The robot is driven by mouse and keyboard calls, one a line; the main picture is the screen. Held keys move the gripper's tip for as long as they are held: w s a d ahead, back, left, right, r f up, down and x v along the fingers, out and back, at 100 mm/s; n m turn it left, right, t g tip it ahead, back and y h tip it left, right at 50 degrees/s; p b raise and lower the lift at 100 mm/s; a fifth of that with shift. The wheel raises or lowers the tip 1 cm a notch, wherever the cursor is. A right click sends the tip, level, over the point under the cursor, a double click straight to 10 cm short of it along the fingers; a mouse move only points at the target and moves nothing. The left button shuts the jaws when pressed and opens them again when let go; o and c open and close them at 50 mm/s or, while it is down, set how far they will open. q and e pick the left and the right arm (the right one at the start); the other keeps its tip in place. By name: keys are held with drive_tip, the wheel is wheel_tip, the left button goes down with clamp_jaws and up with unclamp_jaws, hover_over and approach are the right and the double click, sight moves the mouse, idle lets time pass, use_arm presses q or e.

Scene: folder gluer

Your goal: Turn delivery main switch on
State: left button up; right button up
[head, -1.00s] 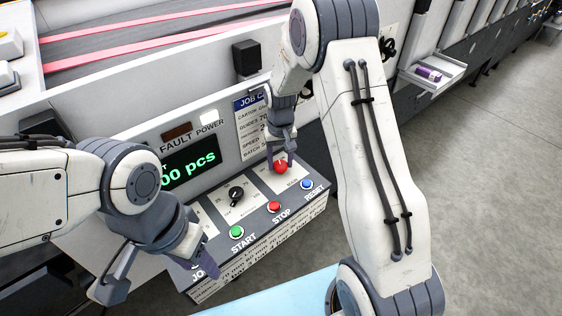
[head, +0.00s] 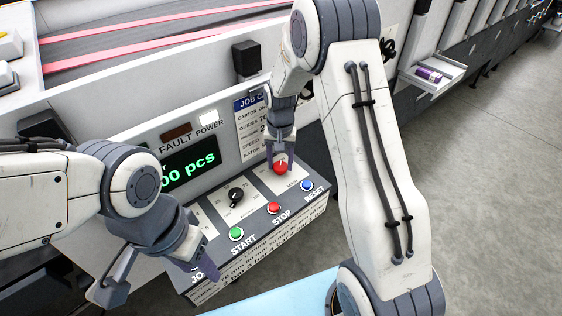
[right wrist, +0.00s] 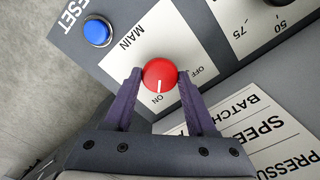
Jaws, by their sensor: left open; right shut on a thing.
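The delivery main switch is a round red knob (head: 281,168) on the plate marked MAIN at the right of the sloped control panel (head: 262,222). In the right wrist view the red knob (right wrist: 160,73) has a white pointer line aimed at the ON label. The OFF label is to the side. My right gripper (head: 283,160) is shut on the knob, with one finger (right wrist: 124,100) on each side of it. My left gripper (head: 158,282) is open and empty, hanging near the panel's left end.
Green START (head: 236,233), red STOP (head: 274,207) and blue RESET (head: 307,185) buttons line the panel's front edge. A black dial (head: 236,195) sits left of the switch. A lit display (head: 190,168) stands behind the panel.

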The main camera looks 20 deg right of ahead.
sight(280, 165)
drive_tip(key=shift+w+r, duration=0.15)
drive_tip(key=shift+w, duration=0.05)
drive_tip(key=o, duration=1.2)
drive_tip(key=shift+o, duration=0.8)
drive_tip(key=shift+s, duration=0.1)
wheel_tip(280, 165, up, 10)
drive_tip(key=b, duration=0.2)
drive_tip(key=shift+r+b, duration=0.2)
drive_tip(key=shift+b, duration=0.1)
